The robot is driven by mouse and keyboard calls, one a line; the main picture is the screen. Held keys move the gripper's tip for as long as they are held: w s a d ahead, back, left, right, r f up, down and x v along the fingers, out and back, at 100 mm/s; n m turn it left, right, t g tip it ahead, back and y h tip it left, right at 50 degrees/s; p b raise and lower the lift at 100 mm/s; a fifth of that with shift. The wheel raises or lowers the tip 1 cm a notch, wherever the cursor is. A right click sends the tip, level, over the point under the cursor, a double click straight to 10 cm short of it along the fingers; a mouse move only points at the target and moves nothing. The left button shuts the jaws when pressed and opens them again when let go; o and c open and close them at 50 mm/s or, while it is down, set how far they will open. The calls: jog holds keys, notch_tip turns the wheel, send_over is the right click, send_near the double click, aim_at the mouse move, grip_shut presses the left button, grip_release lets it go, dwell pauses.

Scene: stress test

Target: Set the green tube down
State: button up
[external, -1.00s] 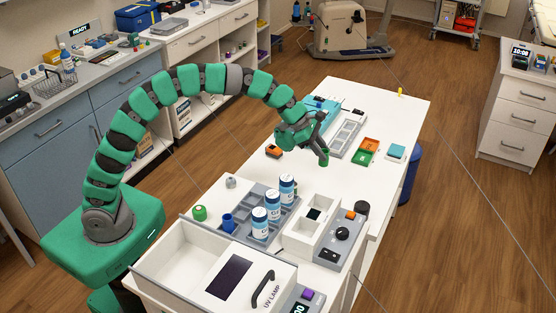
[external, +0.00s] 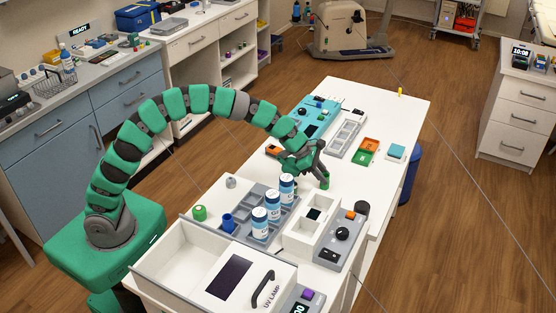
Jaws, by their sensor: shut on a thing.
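The green tube (external: 325,182) is upright at the end of my gripper (external: 322,173), over the white table behind the white box with compartments. My gripper is shut on it from above. The tube's lower end is at or very near the table top; I cannot tell whether it touches. The fingers hide the tube's upper part.
Several blue-and-white bottles (external: 273,214) stand in a grey rack (external: 254,228) just left of the gripper. The white box (external: 302,226) is in front. Table at right of the tube is clear.

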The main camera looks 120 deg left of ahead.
jog(key=o, duration=0.9)
jog(key=shift+f, duration=0.1)
jog(key=shift+o, duration=0.2)
jog(key=p+v, duration=0.2)
jog(key=v, duration=1)
